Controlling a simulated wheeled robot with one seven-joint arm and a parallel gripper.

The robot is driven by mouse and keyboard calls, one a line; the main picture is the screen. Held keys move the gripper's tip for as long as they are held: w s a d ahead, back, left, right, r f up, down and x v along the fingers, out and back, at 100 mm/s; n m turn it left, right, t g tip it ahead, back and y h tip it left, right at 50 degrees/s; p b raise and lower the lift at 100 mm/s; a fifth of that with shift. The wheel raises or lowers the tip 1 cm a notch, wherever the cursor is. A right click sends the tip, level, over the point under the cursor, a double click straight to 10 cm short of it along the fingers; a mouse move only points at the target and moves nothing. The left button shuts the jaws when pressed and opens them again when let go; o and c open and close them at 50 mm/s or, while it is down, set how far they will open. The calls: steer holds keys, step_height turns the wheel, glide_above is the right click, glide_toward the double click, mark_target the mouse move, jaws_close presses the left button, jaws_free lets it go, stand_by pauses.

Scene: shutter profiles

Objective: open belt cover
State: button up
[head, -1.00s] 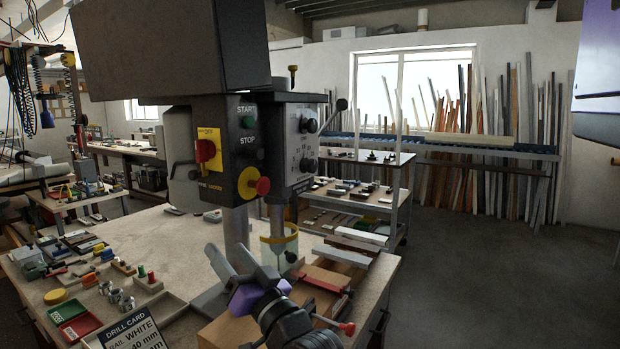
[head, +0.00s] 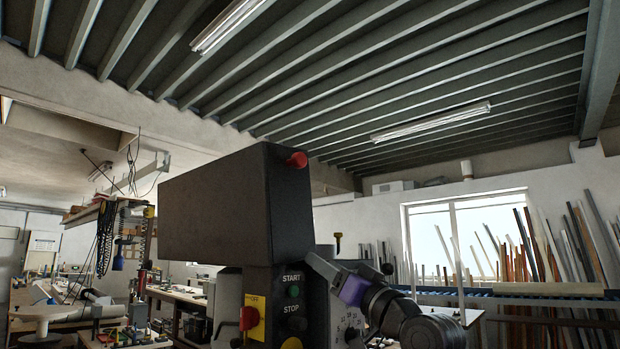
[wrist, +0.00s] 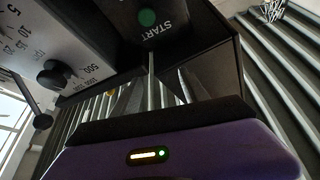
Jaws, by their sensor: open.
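The belt cover (head: 215,208) is the large dark box on top of the drill press, and it looks closed. A red knob (head: 296,160) sticks out near the top of its right end. My gripper (head: 316,262) is below that end, in front of the upper control panel, apart from the knob. In the wrist view my gripper (wrist: 155,85) is open, with its dark fingers spread and nothing seen between them. The green START button (head: 293,292) is close by and also shows in the wrist view (wrist: 147,17). The cover's hinge is hidden.
A dial panel (head: 345,325) with a black knob (wrist: 54,75) is close to my gripper. Free air lies above and right of the cover, under the ceiling beams (head: 400,80).

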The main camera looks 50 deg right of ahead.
steer(key=s+a+r+n+g+y, duration=0.2)
steer(key=s+r+n+y, duration=0.1)
steer(key=r, duration=1)
steer(key=n+g, duration=0.2)
steer(key=g, duration=0.1)
glide_toward(302, 160)
steer(key=shift+w+f+p, duration=0.15)
steer(key=shift+w+p, duration=1.05)
steer(key=shift+w, duration=3)
steer(key=shift+c, duration=0.2)
jaws_close()
